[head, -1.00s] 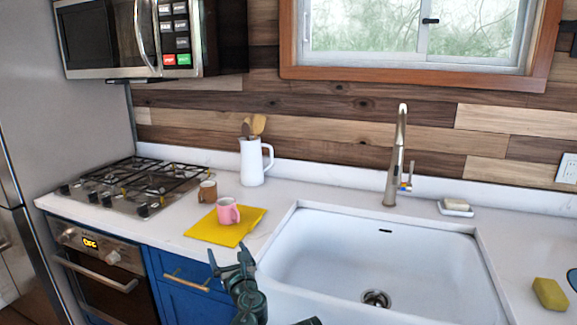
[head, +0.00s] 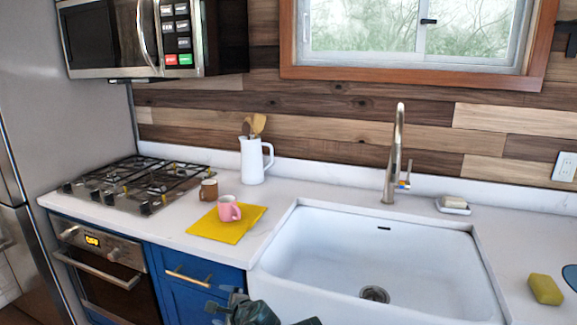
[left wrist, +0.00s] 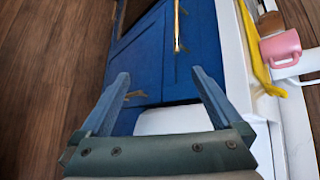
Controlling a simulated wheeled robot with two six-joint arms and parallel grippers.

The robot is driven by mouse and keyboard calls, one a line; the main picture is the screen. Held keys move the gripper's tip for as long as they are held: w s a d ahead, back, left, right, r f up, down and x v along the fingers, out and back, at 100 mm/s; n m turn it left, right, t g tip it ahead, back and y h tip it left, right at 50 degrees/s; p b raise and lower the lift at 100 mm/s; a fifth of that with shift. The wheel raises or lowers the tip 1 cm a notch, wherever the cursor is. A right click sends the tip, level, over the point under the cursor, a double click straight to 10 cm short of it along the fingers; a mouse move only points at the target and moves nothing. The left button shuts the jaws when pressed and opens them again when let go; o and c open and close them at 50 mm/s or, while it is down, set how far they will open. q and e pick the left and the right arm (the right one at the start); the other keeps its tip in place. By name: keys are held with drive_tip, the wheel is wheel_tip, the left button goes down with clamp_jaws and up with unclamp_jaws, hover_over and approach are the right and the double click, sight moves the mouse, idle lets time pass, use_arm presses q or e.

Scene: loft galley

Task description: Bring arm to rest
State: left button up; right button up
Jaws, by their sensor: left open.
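My left gripper (head: 228,302) is low at the bottom of the head view, in front of the blue cabinet and below the counter edge. In the left wrist view its two fingers (left wrist: 160,90) are spread wide with nothing between them. The arm behind it shows only in part. A small dark piece at the bottom edge, right of the left gripper, is too cut off to tell. My right gripper cannot be made out.
A pink mug (head: 229,209) stands on a yellow cloth (head: 226,230), with a brown mug (head: 208,190) beside it. The white sink (head: 370,255) is to the right. The blue cabinet (head: 195,283) has a brass handle. A yellow sponge (head: 545,289) lies far right.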

use_arm(q)
drive_tip(key=s+d+f+n+g+h, duration=0.35)
drive_tip(key=s+d+f+n, duration=0.2)
drive_tip(key=s, duration=0.35)
drive_tip(key=s+d+f+n+g+h, duration=0.3)
drive_tip(key=s+d+f+n+g, duration=0.3)
drive_tip(key=s, duration=0.3)
wheel_tip(320, 180, up, 14)
drive_tip(key=n+p, duration=0.1)
drive_tip(key=p, duration=1.1)
drive_tip(key=shift+s+d+f, duration=0.2)
drive_tip(key=shift+s+d, duration=0.05)
drive_tip(key=shift+s, duration=0.1)
